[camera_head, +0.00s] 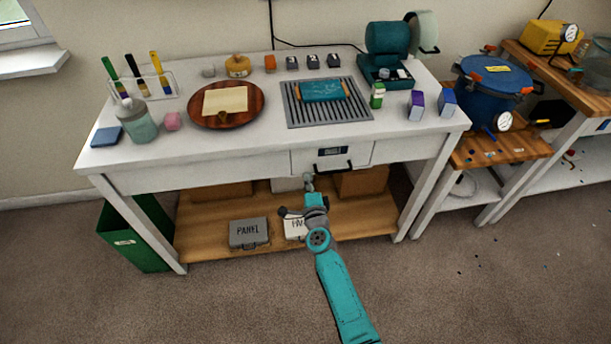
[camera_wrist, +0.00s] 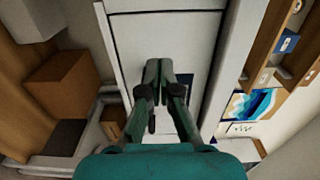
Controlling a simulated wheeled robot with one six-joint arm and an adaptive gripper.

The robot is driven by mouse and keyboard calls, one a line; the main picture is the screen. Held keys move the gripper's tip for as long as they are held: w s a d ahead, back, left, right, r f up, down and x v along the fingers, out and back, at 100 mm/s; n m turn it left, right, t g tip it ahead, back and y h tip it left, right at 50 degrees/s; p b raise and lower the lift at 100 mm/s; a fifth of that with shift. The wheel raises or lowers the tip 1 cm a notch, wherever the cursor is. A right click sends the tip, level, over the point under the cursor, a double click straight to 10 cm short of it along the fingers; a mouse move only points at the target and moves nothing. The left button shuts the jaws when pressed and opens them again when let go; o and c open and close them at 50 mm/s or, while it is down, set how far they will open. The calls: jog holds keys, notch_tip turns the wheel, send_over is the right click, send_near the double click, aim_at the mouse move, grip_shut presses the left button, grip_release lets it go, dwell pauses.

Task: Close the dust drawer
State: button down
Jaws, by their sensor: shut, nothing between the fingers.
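My gripper (camera_head: 309,180) is low in front of the drawer's left part, left of the handle. In the wrist view my gripper (camera_wrist: 158,68) has its fingers together and empty, pointing at a white panel (camera_wrist: 140,35). A dark patch shows behind the fingers. Whether the fingertips touch the panel is unclear.
The workbench (camera_head: 255,150) carries a round wooden board (camera_head: 252,112), a grille (camera_head: 345,115) and a teal machine (camera_head: 386,45). The lower shelf holds boxes and a grey case (camera_head: 249,232). A green bin (camera_head: 130,240) stands at left. The floor in front is mostly clear.

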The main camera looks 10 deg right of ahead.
jog(key=s, duration=0.8)
jog(key=shift+s, duration=0.35)
jog(key=shift+a, duration=0.1)
jog(key=s+d+n, duration=0.2)
jog(key=s+n, duration=0.1)
jog(key=s, duration=0.7)
jog(key=s+d+f+n+g, duration=0.1)
jog(key=s+d+n, duration=0.2)
jog(key=s, duration=0.6)
jog(key=s+d+n, duration=0.2)
jog(key=s+n, duration=0.1)
jog(key=s, duration=0.7)
jog(key=s+r+n+g, duration=0.1)
jog(key=s+r+n, duration=0.3)
jog(key=s, duration=0.6)
jog(key=s+r+n+g, duration=0.1)
jog(key=s+r+n, duration=0.4)
jog(key=s+r, duration=0.4)
jog(key=shift+s+d, duration=0.4)
jog(key=shift+s, duration=0.65)
